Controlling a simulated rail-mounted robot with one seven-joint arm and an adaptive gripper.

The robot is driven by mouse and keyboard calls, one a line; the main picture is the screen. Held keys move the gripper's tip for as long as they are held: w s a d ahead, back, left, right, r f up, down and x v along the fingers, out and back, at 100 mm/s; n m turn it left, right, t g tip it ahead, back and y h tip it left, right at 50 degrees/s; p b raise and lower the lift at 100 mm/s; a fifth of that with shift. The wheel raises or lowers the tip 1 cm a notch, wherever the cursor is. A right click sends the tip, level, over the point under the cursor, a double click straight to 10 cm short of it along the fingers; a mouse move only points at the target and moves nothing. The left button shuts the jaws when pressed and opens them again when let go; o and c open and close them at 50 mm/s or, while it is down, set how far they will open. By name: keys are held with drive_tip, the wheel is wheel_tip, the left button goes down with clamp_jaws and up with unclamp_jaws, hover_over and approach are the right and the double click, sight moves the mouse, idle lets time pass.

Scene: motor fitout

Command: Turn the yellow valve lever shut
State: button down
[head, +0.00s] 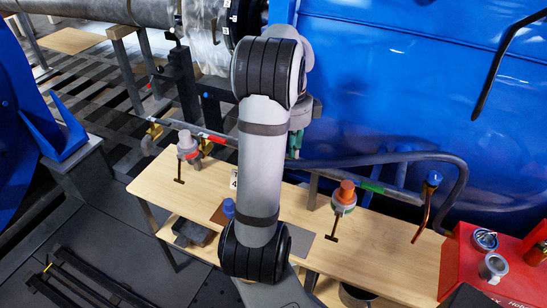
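A pipe (374,159) runs along the back of the wooden bench, with coloured bands on it. A small yellow part (154,130) shows at the pipe's left end, and another yellow bit (207,147) sits beside the left grey-capped fitting. I cannot tell which of these is the valve lever, or its angle. My arm stands in front of the middle of the pipe and hides part of it. My gripper is mostly hidden behind my arm; a dark green part (294,144) below my wrist may belong to it. Its fingers cannot be made out.
The wooden bench (385,247) carries a grey-capped fitting (188,146), an orange-capped fitting (345,193) and a blue-capped part (229,207). A copper-coloured handle (421,214) hangs at the right. A red box (462,262) stands at far right. A blue wall (400,80) rises behind.

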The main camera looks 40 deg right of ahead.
drive_tip(key=shift+a, duration=0.1)
idle(0.5)
drive_tip(key=c, duration=1.5)
unclamp_jaws()
drive_tip(key=shift+o, duration=0.2)
wheel_tip(320, 180, up, 12)
drive_tip(key=shift+f, duration=0.1)
wheel_tip(320, 180, down, 12)
drive_tip(key=shift+r, duration=0.1)
